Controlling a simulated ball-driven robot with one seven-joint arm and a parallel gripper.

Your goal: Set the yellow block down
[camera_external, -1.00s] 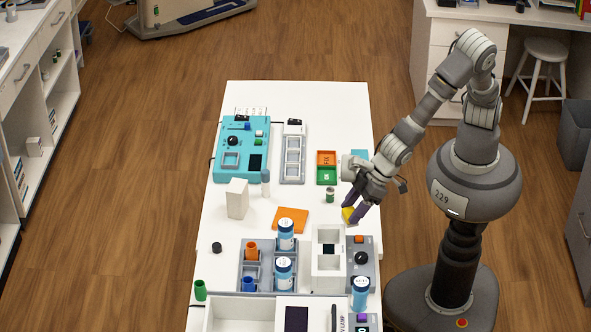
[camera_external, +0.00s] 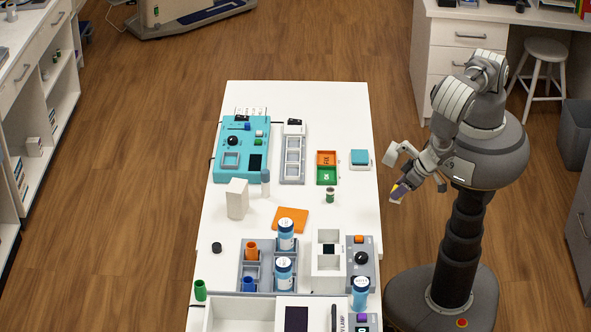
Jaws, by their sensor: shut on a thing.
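The yellow block (camera_external: 395,190) shows as a small yellow patch between the fingers of my gripper (camera_external: 397,194). The purple fingers hide most of the block. My gripper is shut on it and is held off the right edge of the white table (camera_external: 350,210), in the picture over the floor side near my body. The block's height against the tabletop is hard to tell.
A blue-topped white box (camera_external: 360,158), an orange and green tray (camera_external: 327,175) and a small dark-green jar (camera_external: 330,196) stand nearest on the table. An orange flat square (camera_external: 290,220) lies mid-table. The tabletop at the right edge, below the blue-topped box, is bare.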

